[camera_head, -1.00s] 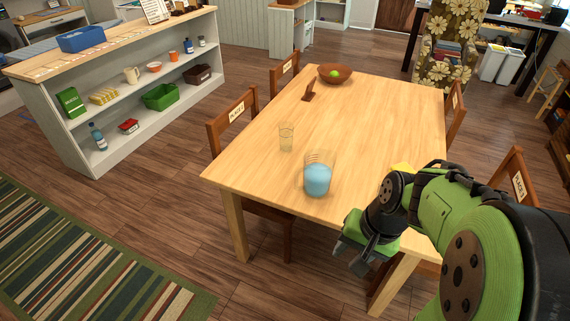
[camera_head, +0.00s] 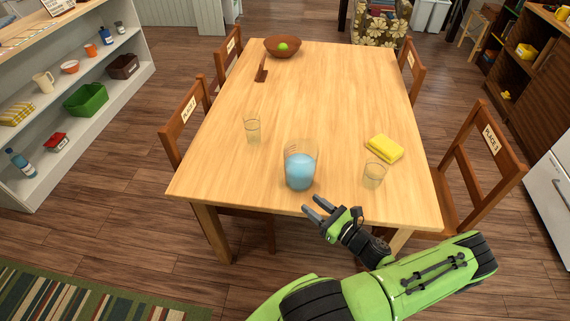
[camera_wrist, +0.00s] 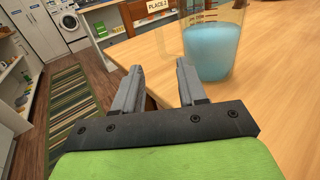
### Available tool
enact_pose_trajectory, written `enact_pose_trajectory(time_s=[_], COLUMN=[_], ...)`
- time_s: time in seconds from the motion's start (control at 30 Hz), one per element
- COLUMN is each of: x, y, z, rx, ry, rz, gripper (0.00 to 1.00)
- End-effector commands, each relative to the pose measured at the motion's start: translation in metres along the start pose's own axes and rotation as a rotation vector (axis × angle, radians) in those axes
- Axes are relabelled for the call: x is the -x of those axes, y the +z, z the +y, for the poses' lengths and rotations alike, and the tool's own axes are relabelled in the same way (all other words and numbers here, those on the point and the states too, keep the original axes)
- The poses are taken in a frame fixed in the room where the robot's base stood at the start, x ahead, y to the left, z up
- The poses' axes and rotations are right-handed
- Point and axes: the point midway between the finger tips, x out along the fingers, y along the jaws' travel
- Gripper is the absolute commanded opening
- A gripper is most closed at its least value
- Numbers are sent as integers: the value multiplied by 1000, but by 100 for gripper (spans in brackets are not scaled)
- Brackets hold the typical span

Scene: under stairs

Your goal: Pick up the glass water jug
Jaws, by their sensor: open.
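The glass water jug (camera_head: 300,166) is clear, with blue liquid in its lower part. It stands upright near the front edge of the wooden table (camera_head: 330,90). It also shows in the wrist view (camera_wrist: 211,50), at the upper right, partly cut off by the top edge. My gripper (camera_head: 314,208) is open and empty at the table's front edge, just in front of the jug and apart from it. In the wrist view my gripper's fingers (camera_wrist: 158,72) are spread, with the table edge and floor between them; the jug is beyond and right of the right finger.
A drinking glass (camera_head: 374,173) and a yellow sponge (camera_head: 384,148) are right of the jug. Another glass (camera_head: 252,129) stands left of it. A brown bowl (camera_head: 283,46) with a green fruit is at the far end. Chairs (camera_head: 188,118) flank the table. The table's middle is clear.

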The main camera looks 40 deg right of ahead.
Motion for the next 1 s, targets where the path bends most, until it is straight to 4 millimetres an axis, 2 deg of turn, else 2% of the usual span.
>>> enact_pose_trajectory(time_s=[0.1, 0.3, 0.47, 0.7, 0.97, 1.0], x=[-32, -79, -98, -140, -146, -146], y=[0, 0, -1, 0, 0, 0], z=[3, 3, 3, 2, 2, 2], rx=[1, 3, 3, 5, 3, 3], ry=[10, 10, 10, 10, 8, 8], rz=[-1, 1, 2, 2, 4, 4], gripper=[41, 41, 41, 41, 41, 37])
